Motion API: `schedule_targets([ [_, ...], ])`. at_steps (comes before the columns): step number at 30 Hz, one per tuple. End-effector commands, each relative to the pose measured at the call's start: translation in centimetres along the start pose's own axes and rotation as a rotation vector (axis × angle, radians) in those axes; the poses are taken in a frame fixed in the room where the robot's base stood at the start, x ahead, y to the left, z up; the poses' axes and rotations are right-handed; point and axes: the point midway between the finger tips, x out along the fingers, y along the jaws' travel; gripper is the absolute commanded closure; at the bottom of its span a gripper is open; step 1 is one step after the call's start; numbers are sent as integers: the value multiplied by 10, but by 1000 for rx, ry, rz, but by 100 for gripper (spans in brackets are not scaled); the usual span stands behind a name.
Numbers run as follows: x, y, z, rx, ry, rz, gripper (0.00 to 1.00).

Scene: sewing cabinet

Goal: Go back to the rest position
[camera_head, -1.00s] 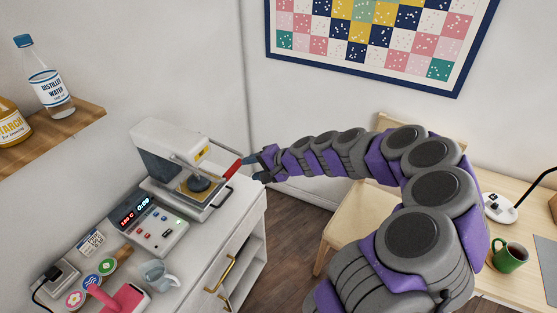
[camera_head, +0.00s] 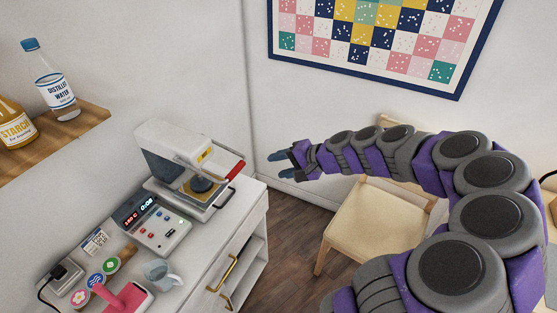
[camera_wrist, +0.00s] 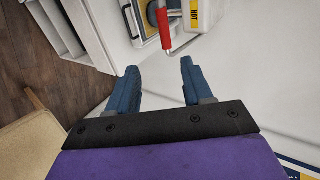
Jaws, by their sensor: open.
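My gripper (camera_head: 285,164) is open and empty, in the air to the right of the heat press (camera_head: 182,165) on the white cabinet. In the wrist view its two blue fingers (camera_wrist: 152,88) stand apart with nothing between them. The red press handle (camera_head: 236,170) is left of the fingers in the head view, with a clear gap. The red handle also shows ahead of the fingers in the wrist view, and the gripper does not touch it. My arm reaches in from the lower right.
A wooden shelf (camera_head: 85,122) holds two bottles. A chair (camera_head: 375,222) stands below my arm. The floor between cabinet and chair is free.

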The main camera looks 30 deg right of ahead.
Motion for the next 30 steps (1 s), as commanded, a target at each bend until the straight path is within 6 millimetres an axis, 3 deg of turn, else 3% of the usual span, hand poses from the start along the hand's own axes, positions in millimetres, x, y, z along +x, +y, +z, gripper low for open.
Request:
schedule_targets([
  [7,1,-2,4,-11,-8,4,50],
  [10,3,-13,26,-66,-52,27,50],
  [11,5,-17,38,-95,-76,41,50],
  [16,3,-32,134,-324,-259,182,50],
  [21,-23,-12,220,-535,-426,380,50],
  [27,-76,34,279,-711,-547,643,50],
  [30,-107,56,293,-762,-573,766,50],
])
